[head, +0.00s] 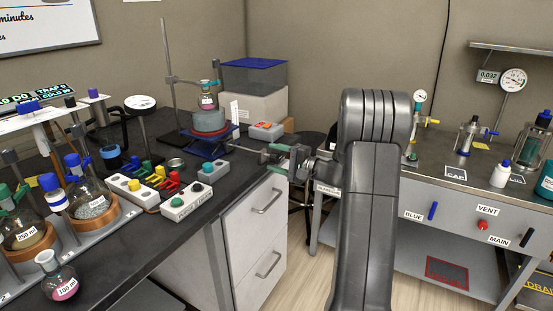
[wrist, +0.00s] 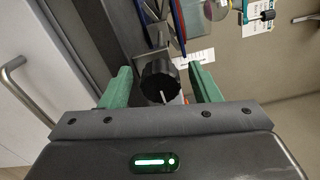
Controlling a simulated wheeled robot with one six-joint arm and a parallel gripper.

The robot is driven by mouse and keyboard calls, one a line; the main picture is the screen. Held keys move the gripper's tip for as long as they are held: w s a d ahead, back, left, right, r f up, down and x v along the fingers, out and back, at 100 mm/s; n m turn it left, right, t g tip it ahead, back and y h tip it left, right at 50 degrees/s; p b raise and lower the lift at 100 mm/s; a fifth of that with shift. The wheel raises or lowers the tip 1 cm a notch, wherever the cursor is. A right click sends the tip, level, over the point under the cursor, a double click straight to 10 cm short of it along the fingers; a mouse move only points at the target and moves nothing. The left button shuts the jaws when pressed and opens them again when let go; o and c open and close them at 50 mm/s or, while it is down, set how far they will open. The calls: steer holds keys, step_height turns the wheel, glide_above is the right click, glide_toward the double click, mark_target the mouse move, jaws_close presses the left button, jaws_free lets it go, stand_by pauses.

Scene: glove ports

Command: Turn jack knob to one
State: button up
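The blue lab jack (head: 208,144) stands on the dark bench, with a grey heating unit and a flask on top of it. The black jack knob (wrist: 160,80) shows in the wrist view, with a white pointer line toward the bottom of the picture. A white label (wrist: 196,57) with small markings is behind it; I cannot read them. My gripper (head: 279,155) is at the bench's right edge in the head view. In the wrist view, my gripper (wrist: 162,88) has its green fingers open on both sides of the knob, with a gap on each side.
A grey box with a red part (head: 267,131) lies on the bench just behind my gripper. A flask (head: 207,101) and a stand rod (head: 168,75) rise by the jack. White drawers (head: 262,220) are below the bench edge. Switch boxes (head: 188,203) lie nearer.

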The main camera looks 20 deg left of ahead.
steer(key=shift+d, duration=0.1)
steer(key=s+d, duration=0.1)
steer(key=d, duration=1.2)
steer(key=shift+d, duration=0.3)
steer(key=shift+a, duration=0.1)
steer(key=a, duration=0.9)
steer(key=w+a, duration=0.1)
steer(key=a, duration=0.3)
steer(key=shift+a, duration=0.4)
steer(key=shift+d, duration=0.2)
